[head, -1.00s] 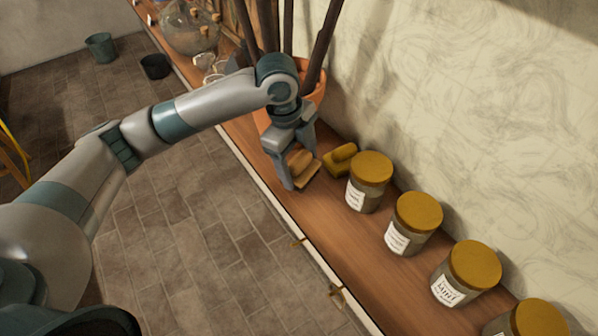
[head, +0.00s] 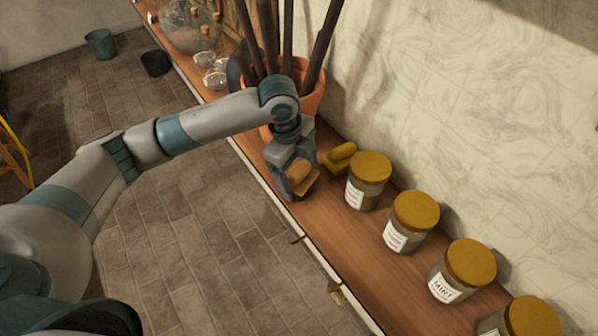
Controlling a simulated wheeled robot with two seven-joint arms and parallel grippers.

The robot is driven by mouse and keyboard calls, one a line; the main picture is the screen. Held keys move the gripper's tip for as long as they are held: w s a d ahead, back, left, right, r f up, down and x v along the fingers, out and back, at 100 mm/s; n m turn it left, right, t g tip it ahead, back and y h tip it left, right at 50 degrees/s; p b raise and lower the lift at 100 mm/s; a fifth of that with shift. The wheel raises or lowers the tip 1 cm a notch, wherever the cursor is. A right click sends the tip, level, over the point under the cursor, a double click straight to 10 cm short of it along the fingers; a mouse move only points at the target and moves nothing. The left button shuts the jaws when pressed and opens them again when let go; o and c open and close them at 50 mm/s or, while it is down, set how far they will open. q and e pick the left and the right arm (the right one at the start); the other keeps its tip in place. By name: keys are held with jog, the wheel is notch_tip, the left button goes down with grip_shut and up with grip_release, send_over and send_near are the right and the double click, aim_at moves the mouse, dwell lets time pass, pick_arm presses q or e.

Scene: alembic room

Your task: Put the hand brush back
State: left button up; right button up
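The hand brush (head: 303,181), with a tan wooden body, is between the fingers of my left gripper (head: 295,172). The gripper points down over the wooden shelf (head: 345,235) and seems shut on the brush. Its fingers hide part of the brush. I cannot tell whether the underside of the brush touches the shelf. My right gripper is not in view.
A mustard-yellow block with a raised grip (head: 340,160) lies just right of the brush. Several yellow-lidded jars (head: 368,182) line the shelf towards the near right. A terracotta pot (head: 312,98) with dark stems stands behind my gripper. The wall bounds the shelf's right side.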

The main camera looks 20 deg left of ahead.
pick_arm(q)
jog(key=shift+o, duration=0.3)
jog(key=shift+r, duration=0.15)
jog(key=shift+r+b, duration=0.4)
jog(key=shift+r, duration=0.1)
jog(key=r+b, duration=0.1)
jog(key=r, duration=0.2)
jog(key=a+r+b, duration=0.1)
jog(key=r, duration=0.2)
jog(key=s+r+b, duration=0.1)
jog(key=r+b, duration=0.1)
jog(key=r, duration=0.2)
jog(key=shift+a, duration=0.25)
jog(key=shift+s+r, duration=0.1)
jog(key=shift+r, duration=0.3)
